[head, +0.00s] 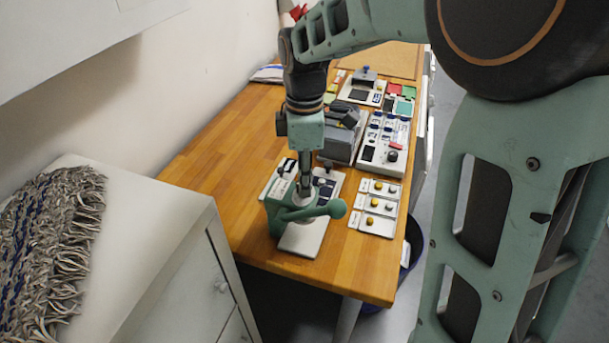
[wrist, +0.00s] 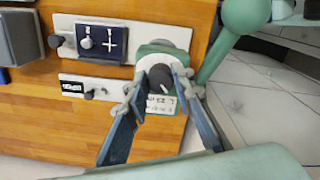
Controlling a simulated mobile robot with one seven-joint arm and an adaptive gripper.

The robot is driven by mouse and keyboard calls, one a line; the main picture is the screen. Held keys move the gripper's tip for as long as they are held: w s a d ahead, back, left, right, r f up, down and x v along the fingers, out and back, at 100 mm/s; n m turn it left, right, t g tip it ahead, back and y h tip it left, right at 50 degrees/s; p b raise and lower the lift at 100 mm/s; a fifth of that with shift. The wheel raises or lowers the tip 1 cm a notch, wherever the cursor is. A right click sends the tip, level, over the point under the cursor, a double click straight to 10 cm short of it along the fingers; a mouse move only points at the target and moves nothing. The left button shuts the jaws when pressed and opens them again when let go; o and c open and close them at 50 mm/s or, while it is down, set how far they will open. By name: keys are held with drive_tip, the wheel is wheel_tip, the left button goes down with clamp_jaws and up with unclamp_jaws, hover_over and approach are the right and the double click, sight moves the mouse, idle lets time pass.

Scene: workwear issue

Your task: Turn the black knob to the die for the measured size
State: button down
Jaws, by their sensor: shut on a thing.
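The black knob (wrist: 160,77) sits on the front of a green press (wrist: 160,50), with a light pointer mark on its face. My gripper (wrist: 157,88) has one finger on each side of the knob and is shut on it. A small printed label (wrist: 162,104) lies just below the knob; its writing is too small to read. In the head view my gripper (head: 304,188) reaches down onto the green press (head: 283,215), and the knob is hidden there. The press's green lever (head: 337,208) sticks out to the right.
A dark panel with small parts (wrist: 101,44) and a white strip with a black display (wrist: 88,89) lie left of the press. White cards with yellow and grey buttons (head: 375,206) lie to the right. A grey device (head: 343,138) stands behind. The table's left side is bare.

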drive_tip(key=shift+n, duration=0.6)
drive_tip(key=c, duration=1.7)
unclamp_jaws()
drive_tip(key=shift+o, duration=0.2)
wheel_tip(320, 180, up, 12)
drive_tip(key=shift+a, duration=0.1)
